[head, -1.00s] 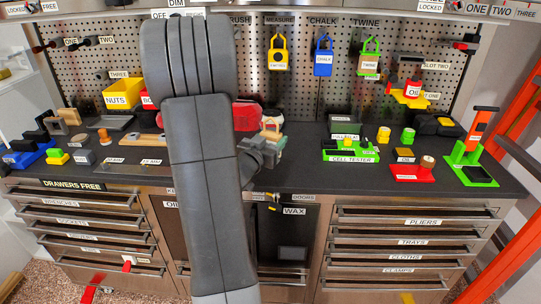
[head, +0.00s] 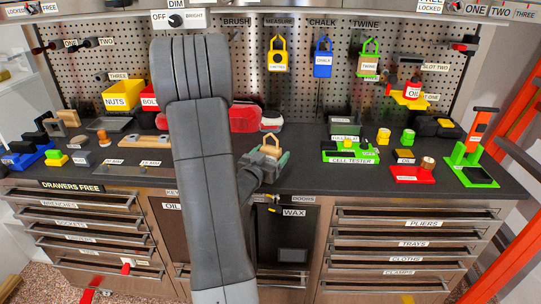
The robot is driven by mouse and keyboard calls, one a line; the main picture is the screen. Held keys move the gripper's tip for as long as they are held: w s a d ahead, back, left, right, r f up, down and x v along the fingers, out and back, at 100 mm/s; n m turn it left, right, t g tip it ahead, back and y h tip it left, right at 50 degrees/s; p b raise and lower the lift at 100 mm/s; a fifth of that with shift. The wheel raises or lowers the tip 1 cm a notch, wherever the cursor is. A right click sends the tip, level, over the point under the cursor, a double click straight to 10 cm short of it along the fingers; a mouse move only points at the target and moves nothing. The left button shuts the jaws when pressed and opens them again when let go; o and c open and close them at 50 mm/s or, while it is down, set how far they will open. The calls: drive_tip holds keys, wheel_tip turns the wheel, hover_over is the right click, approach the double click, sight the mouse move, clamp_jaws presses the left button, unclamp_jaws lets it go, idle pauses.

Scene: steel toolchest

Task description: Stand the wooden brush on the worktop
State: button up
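The wooden brush (head: 271,147) shows as a tan block shape with a greenish part beside it, just beyond my gripper (head: 268,162) in the head view. My gripper is over the front part of the dark worktop (head: 310,178), right of my arm. It appears shut on the brush, though the wrist hides most of the fingers and part of the brush. I cannot tell whether the brush's lower end touches the worktop.
A red case (head: 244,118) lies behind the brush. The green cell tester (head: 350,156) stands to the right, with a red tray (head: 412,174) beyond it. A wooden board (head: 147,140) lies left of my arm. Worktop between brush and tester is clear.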

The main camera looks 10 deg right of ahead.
drive_tip(key=shift+r, duration=0.1)
drive_tip(key=shift+r+p, duration=0.2)
drive_tip(key=shift+p, duration=0.15)
drive_tip(key=b+v, duration=0.2)
drive_tip(key=v, duration=1)
